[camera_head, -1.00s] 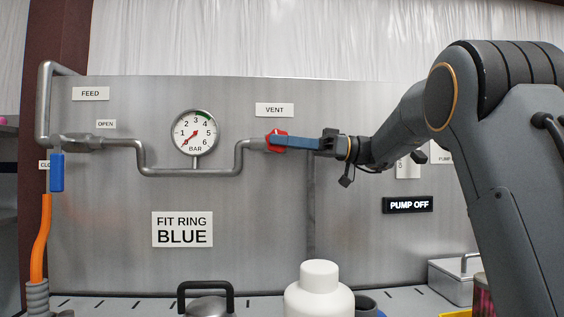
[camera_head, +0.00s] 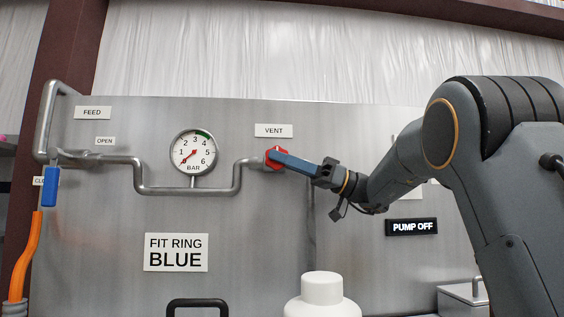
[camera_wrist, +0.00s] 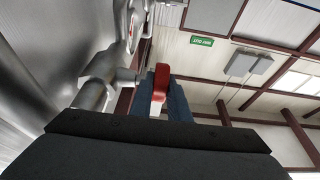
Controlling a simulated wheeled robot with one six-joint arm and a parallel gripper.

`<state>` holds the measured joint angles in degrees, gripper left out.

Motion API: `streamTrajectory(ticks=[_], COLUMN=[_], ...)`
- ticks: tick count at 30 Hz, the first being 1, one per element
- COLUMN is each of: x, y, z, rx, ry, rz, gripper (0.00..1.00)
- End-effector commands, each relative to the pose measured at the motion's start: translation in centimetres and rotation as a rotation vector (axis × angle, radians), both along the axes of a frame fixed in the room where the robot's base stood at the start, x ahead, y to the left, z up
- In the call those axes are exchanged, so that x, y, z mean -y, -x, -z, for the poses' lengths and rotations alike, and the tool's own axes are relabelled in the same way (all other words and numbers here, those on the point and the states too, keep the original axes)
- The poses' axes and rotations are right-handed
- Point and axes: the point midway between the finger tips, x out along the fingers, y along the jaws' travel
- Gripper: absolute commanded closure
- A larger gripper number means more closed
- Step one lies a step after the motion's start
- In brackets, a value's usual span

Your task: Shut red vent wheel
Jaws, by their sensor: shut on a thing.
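The red vent wheel (camera_head: 274,158) sits at the right end of the steel pipe, under the VENT label (camera_head: 273,130). My gripper (camera_head: 281,159) reaches it from the right, its blue fingers sloping down to the right. The fingers are shut on the wheel and hide part of it. In the wrist view the red wheel (camera_wrist: 160,80) shows between my two blue fingers.
A round gauge (camera_head: 194,152) sits left of the wheel, its needle toward the low end. A blue lever (camera_head: 50,187) hangs at the FEED pipe above an orange hose (camera_head: 26,250). A sign reads PUMP OFF (camera_head: 411,227). A white jug (camera_head: 321,296) stands below.

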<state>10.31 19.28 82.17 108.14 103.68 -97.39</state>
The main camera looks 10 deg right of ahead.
Motion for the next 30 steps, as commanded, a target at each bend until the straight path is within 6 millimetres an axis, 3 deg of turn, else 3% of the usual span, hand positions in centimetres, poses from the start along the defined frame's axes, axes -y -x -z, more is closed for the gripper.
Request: streamTrajectory(ticks=[3,4,7,17,30], x=[0.0,0.0,0.0,0.3,6.1], y=[0.0,0.0,0.0,-0.1,-0.1], z=[0.0,0.0,0.0,0.1,2.3], rx=[0.0,0.0,0.0,0.0,-0.001], ry=[0.0,0.0,0.0,0.0,0.0], rz=[-0.001,-0.001,-0.001,0.001,0.002], gripper=[1.0,0.81,0.66,0.66,0.66])
